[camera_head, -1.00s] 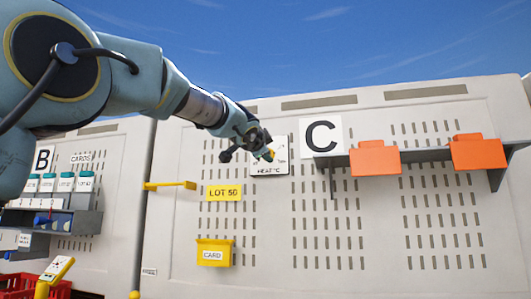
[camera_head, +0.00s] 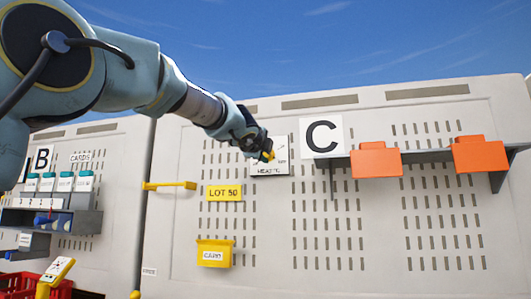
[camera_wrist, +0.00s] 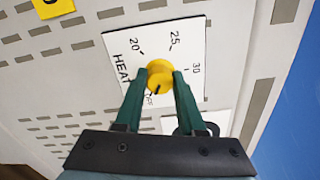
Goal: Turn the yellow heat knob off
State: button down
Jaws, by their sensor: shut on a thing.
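The yellow heat knob (camera_wrist: 160,70) sits on a white dial plate (camera_wrist: 118,52) marked 20, 25, 30 and OFF. My gripper (camera_wrist: 159,77) has its two green fingers on either side of the knob, shut on it. A dark line on the knob's lower part points toward the OFF mark, though the fingers partly crowd that area. In the head view, my gripper (camera_head: 264,153) is at the heat plate (camera_head: 281,160), and a bit of the yellow knob (camera_head: 269,155) shows beside the fingers.
The pale slotted wall carries a C sign (camera_head: 321,137), a LOT 50 label (camera_head: 224,192), a yellow card box (camera_head: 214,253) and a yellow bar (camera_head: 170,184). A grey shelf with orange bins (camera_head: 376,160) juts out to the right. The wall below the dial is clear.

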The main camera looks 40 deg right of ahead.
dwell(0.5)
jog(key=c, duration=0.5)
grip_release()
jog(key=b+v, duration=0.3)
jog(key=v, duration=0.7)
jog(key=shift+s+a, duration=0.2)
jog(key=shift+a, duration=0.15)
jog(key=shift+f, duration=0.1)
